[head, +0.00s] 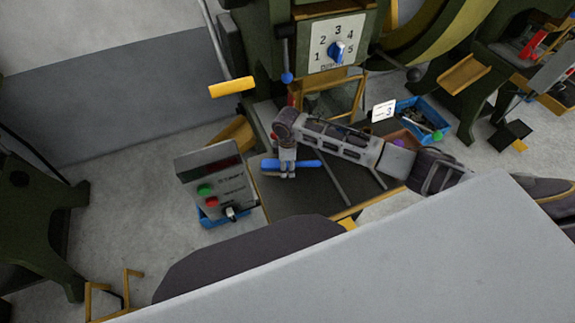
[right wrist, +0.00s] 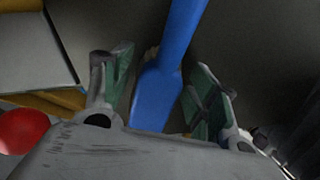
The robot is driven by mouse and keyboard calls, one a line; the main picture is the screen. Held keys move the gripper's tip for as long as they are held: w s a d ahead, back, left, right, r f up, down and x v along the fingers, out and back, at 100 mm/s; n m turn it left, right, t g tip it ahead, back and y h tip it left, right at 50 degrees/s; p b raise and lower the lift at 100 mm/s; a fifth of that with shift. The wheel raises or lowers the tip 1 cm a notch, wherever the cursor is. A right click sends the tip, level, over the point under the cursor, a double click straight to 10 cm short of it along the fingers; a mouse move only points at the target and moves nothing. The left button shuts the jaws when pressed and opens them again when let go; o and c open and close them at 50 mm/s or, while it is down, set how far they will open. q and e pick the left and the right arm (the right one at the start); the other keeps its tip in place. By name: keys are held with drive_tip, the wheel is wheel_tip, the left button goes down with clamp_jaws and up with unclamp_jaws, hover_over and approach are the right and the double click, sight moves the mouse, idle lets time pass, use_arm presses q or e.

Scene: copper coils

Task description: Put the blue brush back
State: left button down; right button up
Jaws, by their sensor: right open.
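In the right wrist view the brush (right wrist: 170,75) runs between the two finger pads of my right gripper (right wrist: 165,90), with space on both sides. My right gripper (head: 287,170) is over the brush, pointing down, with its fingers open around it. Tan bristles show at one edge of the brush in the wrist view. My left gripper is not in view.
A control box (head: 215,178) with green and red buttons stands left of the brush. A blue bin (head: 437,122) with tools and a white card (head: 383,111) are at the right. A numbered dial panel (head: 335,44) stands behind. A large pale grey surface (head: 400,260) fills the front.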

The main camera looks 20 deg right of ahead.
wheel_tip(320, 180, up, 12)
drive_tip(key=shift+f, duration=0.15)
idle(0.5)
drive_tip(key=shift+s+f, duration=0.1)
idle(0.6)
